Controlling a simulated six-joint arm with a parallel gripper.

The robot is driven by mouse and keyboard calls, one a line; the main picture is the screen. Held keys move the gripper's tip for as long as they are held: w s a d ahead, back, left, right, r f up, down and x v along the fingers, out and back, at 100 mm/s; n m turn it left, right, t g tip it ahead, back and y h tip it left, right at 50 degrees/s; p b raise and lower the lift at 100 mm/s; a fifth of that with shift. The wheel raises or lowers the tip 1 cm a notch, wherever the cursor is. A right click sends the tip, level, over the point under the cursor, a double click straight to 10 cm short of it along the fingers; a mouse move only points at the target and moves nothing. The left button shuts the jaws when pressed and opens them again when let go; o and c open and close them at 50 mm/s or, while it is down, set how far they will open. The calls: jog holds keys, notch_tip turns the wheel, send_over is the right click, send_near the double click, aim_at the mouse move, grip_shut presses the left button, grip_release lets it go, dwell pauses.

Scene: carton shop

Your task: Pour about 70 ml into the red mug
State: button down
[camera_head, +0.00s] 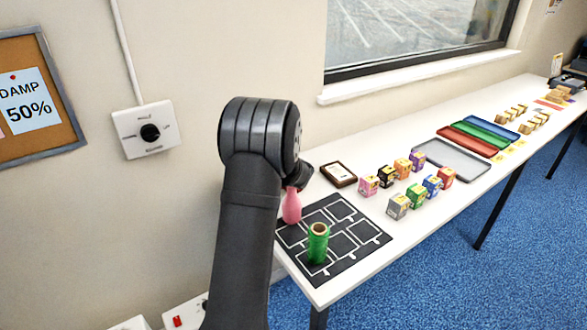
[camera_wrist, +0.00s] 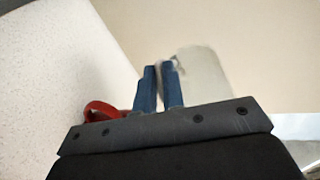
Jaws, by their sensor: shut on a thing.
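In the wrist view, my gripper (camera_wrist: 160,80) has its two blue fingers close together. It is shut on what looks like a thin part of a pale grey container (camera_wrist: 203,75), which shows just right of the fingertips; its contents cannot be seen. A red curved rim or handle (camera_wrist: 103,108), likely the red mug, shows left of the fingers, partly hidden by the gripper's body. In the head view, my arm hides the gripper, the pale container and the red mug.
A black mat (camera_head: 372,236) with white outlines holds a green cylinder (camera_head: 318,245); a pink bottle-shaped thing (camera_head: 291,207) stands near its left edge. Several small coloured boxes (camera_head: 417,196), a grey tray (camera_head: 455,161) and a red tray (camera_head: 467,139) sit farther along the white table.

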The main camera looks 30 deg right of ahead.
jog(key=shift+s+r+b, duration=0.1)
jog(key=shift+r+b, duration=0.1)
jog(key=shift+b, duration=0.25)
jog(key=f+g, duration=0.1)
jog(key=a+f+g, duration=0.1)
jog(key=w+f+n+g, duration=0.1)
jog(key=shift+a+f+y, duration=0.25)
jog(key=shift+a+y, duration=0.05)
jog(key=shift+a, duration=0.05)
jog(key=shift+a+r+g, duration=0.15)
jog(key=shift+g, duration=0.55)
jog(key=shift+s+f+g, duration=0.15)
jog(key=shift+f+g, duration=0.15)
jog(key=shift+g, duration=0.2)
jog(key=shift+s+f+g, duration=0.1)
jog(key=shift+f+g, duration=0.15)
jog(key=shift+g, duration=0.25)
jog(key=shift+f+g+h+p, duration=0.3)
jog(key=shift+g+h+p, duration=0.1)
jog(key=shift+g, duration=0.5)
